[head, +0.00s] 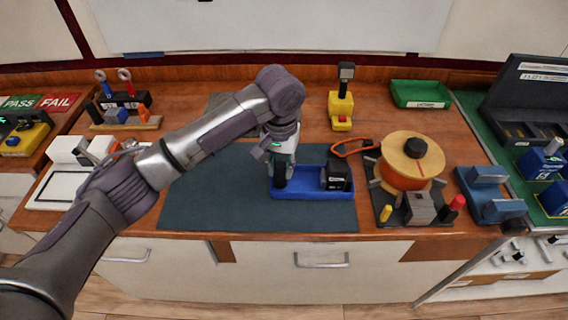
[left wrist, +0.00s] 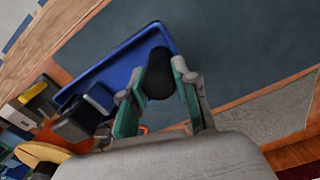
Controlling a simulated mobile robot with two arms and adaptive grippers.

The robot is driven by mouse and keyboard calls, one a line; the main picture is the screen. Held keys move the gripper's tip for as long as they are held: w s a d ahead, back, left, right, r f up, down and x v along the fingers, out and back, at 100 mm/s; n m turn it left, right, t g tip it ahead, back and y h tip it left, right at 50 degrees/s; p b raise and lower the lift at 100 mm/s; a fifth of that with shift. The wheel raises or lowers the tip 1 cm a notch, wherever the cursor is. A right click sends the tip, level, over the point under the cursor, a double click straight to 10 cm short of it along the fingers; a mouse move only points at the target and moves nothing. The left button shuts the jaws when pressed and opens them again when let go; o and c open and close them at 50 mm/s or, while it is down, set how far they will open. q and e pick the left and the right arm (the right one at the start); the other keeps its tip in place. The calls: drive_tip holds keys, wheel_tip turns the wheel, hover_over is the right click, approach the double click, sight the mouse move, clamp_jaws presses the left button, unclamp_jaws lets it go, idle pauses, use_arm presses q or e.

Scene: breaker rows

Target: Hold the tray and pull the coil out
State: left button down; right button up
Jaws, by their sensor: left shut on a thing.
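The blue tray (head: 300,193) lies on the dark mat near the front edge of the table. A black block (head: 336,178), perhaps the coil, sits in its right end, and also shows in the left wrist view (left wrist: 75,122). My left gripper (head: 281,165) reaches down over the tray's left end. Its fingers are shut on a black round post (left wrist: 158,74) at that end of the tray (left wrist: 120,62). How the post joins the tray is hidden by the fingers. My right gripper is not in view.
A large spool with orange winding (head: 402,179) stands on a dark base just right of the tray. An orange loop (head: 352,148) lies behind the tray. A yellow stand (head: 341,106) and green bin (head: 420,94) are farther back. The mat (head: 215,200) is clear on the left.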

use_arm(q)
drive_tip(key=shift+w+a+f, duration=0.4)
drive_tip(key=shift+a+f, duration=0.45)
drive_tip(key=shift+w+a+f, duration=0.4)
drive_tip(key=shift+a+f, duration=0.4)
drive_tip(key=shift+a, duration=0.1)
drive_tip(key=shift+w+a+f, duration=0.4)
drive_tip(key=shift+a+f, duration=0.45)
drive_tip(key=shift+p, duration=0.3)
drive_tip(key=shift+p, duration=0.4)
drive_tip(key=shift+s+f+p, duration=0.1)
drive_tip(key=shift+f+p, duration=0.15)
drive_tip(key=shift+p, duration=0.2)
drive_tip(key=shift+f, duration=0.1)
idle(0.7)
idle(0.5)
